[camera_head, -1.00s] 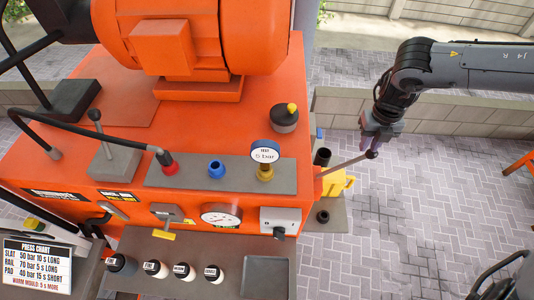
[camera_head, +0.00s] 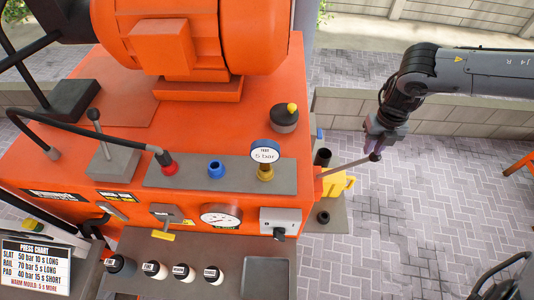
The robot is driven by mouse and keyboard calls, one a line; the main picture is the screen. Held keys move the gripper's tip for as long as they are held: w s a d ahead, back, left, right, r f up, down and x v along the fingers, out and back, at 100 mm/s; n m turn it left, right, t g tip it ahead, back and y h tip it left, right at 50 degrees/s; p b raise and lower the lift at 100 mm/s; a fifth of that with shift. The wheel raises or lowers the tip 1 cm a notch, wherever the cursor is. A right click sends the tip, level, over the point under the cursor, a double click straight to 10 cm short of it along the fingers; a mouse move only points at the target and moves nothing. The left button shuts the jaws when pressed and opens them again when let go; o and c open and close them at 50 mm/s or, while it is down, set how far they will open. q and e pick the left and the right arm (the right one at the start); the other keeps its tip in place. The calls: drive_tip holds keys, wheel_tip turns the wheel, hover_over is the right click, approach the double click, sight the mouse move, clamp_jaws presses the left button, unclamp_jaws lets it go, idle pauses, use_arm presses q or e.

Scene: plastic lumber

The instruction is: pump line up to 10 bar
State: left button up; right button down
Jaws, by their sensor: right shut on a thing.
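The hand pump lever (camera_head: 345,165) is a thin grey rod rising to the right from the side of the orange press, ending in a dark round knob. My right gripper (camera_head: 377,151) is shut on the knob end of the lever, its arm coming in from the upper right. The knob partly shows below the fingers. The round test gauge (camera_head: 265,150) stands on a brass fitting on the grey strip and reads "5 bar".
A red coupling (camera_head: 169,165) with a black hose and a blue port (camera_head: 216,169) share the gauge's strip. A dial (camera_head: 221,216) is on the front panel. Paving at right is open.

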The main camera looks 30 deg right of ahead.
use_arm(q)
drive_tip(key=shift+f, duration=0.2)
use_arm(e)
drive_tip(key=shift+s+f, duration=0.15)
drive_tip(key=shift+f, duration=0.4)
drive_tip(key=shift+s+d+f, duration=0.15)
drive_tip(key=shift+f, duration=0.35)
drive_tip(key=shift+a, duration=0.2)
use_arm(q)
drive_tip(key=shift+a+f, duration=0.1)
drive_tip(key=shift+a, duration=0.25)
use_arm(e)
drive_tip(key=shift+d, duration=0.1)
